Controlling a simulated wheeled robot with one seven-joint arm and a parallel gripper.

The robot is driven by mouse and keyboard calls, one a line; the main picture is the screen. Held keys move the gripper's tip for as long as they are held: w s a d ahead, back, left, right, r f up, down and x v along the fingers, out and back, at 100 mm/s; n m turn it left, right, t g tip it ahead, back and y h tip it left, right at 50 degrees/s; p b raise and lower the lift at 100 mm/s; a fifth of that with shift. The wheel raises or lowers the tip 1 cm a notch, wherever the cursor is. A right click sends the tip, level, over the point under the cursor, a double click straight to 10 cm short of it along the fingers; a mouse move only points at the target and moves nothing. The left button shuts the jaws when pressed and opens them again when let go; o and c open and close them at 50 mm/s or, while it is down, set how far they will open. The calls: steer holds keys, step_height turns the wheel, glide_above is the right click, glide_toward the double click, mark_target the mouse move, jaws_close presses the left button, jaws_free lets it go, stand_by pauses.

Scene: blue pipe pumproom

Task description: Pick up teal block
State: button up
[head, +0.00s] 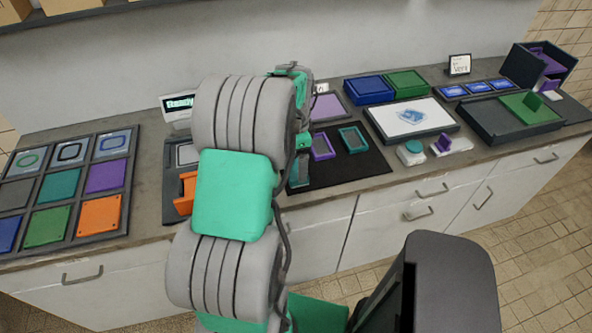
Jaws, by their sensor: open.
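A flat teal square block (60,185) lies in the middle cell of the dark grid tray (128,195) on the left of the counter. A small teal-rimmed piece (362,135) lies on the black mat (350,175), right of a purple-rimmed piece (322,147). I cannot tell from the shape which of the two teal things is the one named. My arm rises through the middle and hides part of the counter. My gripper (300,174) is open and points down at the mat's left part, far right of the grid tray. Its fingertips are small and partly hidden.
Orange (100,216), green (47,227) and purple (106,176) squares fill neighbouring cells. An orange object (186,195) stands left of my arm. Blue (369,90) and green (406,83) boxes, a white panel (411,117) and a dark tray (490,122) occupy the right side.

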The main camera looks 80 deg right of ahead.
mark_target(296, 169)
step_height(296, 169, down, 5)
steer(key=shift+p, duration=0.7)
steer(key=shift+w+d+r, duration=0.1)
steer(key=c, duration=1.4)
steer(key=shift+r, duration=0.45)
steer(key=s+a+r, duration=0.1)
steer(key=r, duration=0.1)
steer(key=s+a+r+b, duration=0.1)
steer(key=r, duration=0.1)
steer(key=s+a+r+b, duration=0.1)
steer(key=r, duration=0.2)
steer(key=shift+s+a+r, duration=0.1)
steer(key=s+a+r+b, duration=0.1)
steer(key=s+a, duration=0.1)
steer(key=s+a+r, duration=0.2)
steer(key=s+a+r+b, duration=0.1)
steer(key=s+a+r, duration=0.1)
steer(key=a, duration=0.1)
steer(key=shift+s+a+b, duration=0.1)
steer(key=shift+s+b, duration=0.1)
steer(key=shift+b, duration=0.1)
